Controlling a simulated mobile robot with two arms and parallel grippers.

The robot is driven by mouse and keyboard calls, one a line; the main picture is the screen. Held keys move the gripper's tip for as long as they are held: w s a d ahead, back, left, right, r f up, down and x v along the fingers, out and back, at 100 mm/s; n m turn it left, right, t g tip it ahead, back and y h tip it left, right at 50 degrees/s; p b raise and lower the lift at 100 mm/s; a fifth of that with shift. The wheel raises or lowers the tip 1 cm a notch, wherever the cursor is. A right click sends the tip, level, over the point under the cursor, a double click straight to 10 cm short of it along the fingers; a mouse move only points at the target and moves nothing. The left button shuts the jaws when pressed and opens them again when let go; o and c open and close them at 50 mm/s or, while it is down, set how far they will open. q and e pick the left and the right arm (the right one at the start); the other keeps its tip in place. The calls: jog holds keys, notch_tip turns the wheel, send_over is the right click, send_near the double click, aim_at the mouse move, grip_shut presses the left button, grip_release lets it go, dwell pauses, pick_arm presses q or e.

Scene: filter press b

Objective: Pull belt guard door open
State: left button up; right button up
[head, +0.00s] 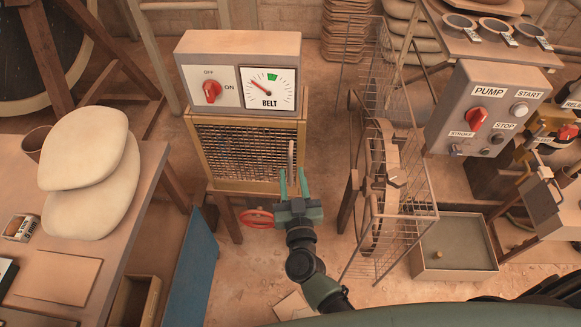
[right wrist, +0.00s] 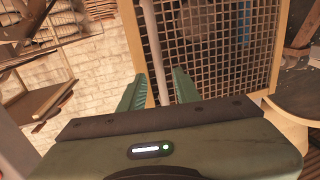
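The belt guard door (head: 238,152) is a brass-framed mesh panel under the grey BELT box (head: 240,72). It appears closed. A pale vertical bar handle (head: 291,158) stands at its right side. My right gripper (head: 293,180) is at the lower part of this bar, fingers pointing toward the door. In the right wrist view, the bar (right wrist: 155,45) runs down between the two open fingers (right wrist: 159,88), with visible gaps beside it. The mesh door (right wrist: 215,60) is behind it. My left gripper is not in view.
A red handwheel (head: 258,218) is just left of my right wrist. A wire cage guard (head: 400,215) around a wheel stands close on the right. A blue panel (head: 190,272) and a table (head: 125,225) are on the left. Bare floor lies in front of the door.

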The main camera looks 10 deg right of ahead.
aim_at(291, 169)
jog(key=shift+w+d, duration=0.1)
jog(key=shift+w, duration=1.75)
grip_shut()
